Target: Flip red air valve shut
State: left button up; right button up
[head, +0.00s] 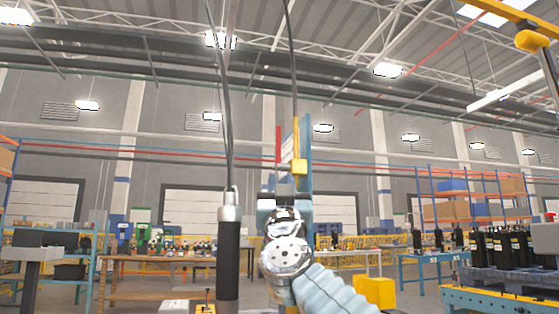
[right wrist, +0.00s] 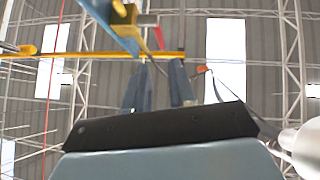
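A narrow upright red piece (head: 278,145), which looks like the valve's lever, shows in the head view beside a blue upright (head: 306,140). A yellow block (head: 299,167) sits low against the upright. My right gripper (head: 286,184) points up just below and in front of these parts. In the right wrist view its two blue fingers (right wrist: 158,78) stand apart with nothing seen held between them. A yellow block (right wrist: 124,14) on a blue bar is above the left finger. A small orange-red piece (right wrist: 202,69) shows beyond the right finger. Contact with the lever cannot be told. My left gripper is out of view.
A black cylinder with a silver top (head: 229,250) hangs on a cable just left of my right gripper. A thin cable (head: 291,80) comes down above the yellow block. Workbenches (head: 160,259) and a blue table with black bottles (head: 496,247) stand farther back.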

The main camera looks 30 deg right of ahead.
aim_at(278, 151)
jog(key=p+x, duration=0.9)
jog(key=x, duration=0.4)
jog(key=shift+d+r, duration=0.1)
jog(key=shift+r, duration=0.1)
jog(key=shift+w+d+r+p, duration=0.15)
jog(key=shift+w+r+p, duration=0.05)
jog(key=shift+w+p, duration=0.25)
jog(key=shift+c, duration=0.3)
grip_shut()
